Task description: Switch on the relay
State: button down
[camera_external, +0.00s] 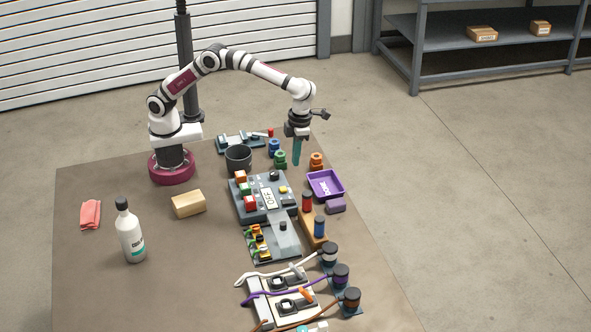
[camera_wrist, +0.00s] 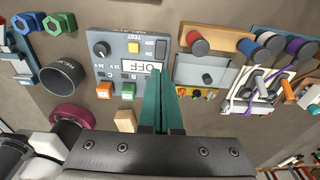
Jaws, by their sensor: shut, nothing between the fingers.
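A grey control panel (camera_external: 246,213) with a white display reading OFF (camera_external: 268,199) sits mid-table.
A board with a clear cover (camera_external: 285,238) lies in front of the panel. A purple tray (camera_external: 325,186), a wooden block with red and blue knobs (camera_external: 313,230), a dark cup (camera_external: 238,159) and cabled connectors (camera_external: 341,277) crowd around. A bottle (camera_external: 130,232) stands at the left, where the table is freer.

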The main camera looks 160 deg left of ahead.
aim_at(285, 202)
jog(key=shift+h, duration=0.3)
jog(key=d+f, duration=0.1)
jog(key=f, duration=0.3)
jog(key=d+f, duration=0.1)
jog(key=f, duration=0.4)
jog(key=d+f, duration=0.1)
jog(key=f, duration=0.3)
jog(key=shift+w+d+f, duration=0.1)
jog(key=shift+d+f, duration=0.1)
jog(key=shift+f, duration=0.15)
jog(key=shift+f, duration=0.25)
